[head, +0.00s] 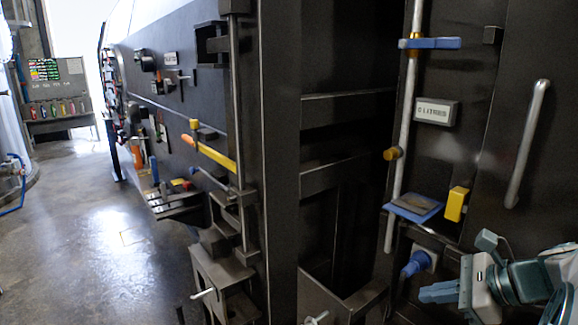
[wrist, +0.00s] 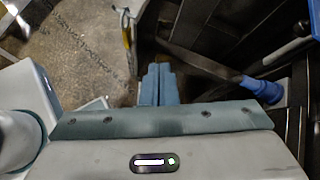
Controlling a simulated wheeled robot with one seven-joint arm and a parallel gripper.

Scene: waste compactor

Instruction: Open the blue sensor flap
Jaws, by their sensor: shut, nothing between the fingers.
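A flat blue-edged plate (head: 413,207), which looks like the sensor flap, juts out from the dark machine face beside a vertical pipe. A yellow block (head: 456,204) is just right of it. My gripper (head: 424,294) is at the lower right of the head view, below the plate and apart from it. Its blue fingers are shut and empty; they point left. In the wrist view the closed fingers (wrist: 158,70) have floor beyond them. A blue plug-like part (head: 416,263) lies just above the fingers in the head view; it also shows in the wrist view (wrist: 264,88), right of them.
A blue lever (head: 430,43) crosses the pipe (head: 403,130) higher up. A grey door handle (head: 527,143) is on the right. A dark open recess (head: 345,190) is left of the pipe. Open floor (head: 110,235) lies at the left.

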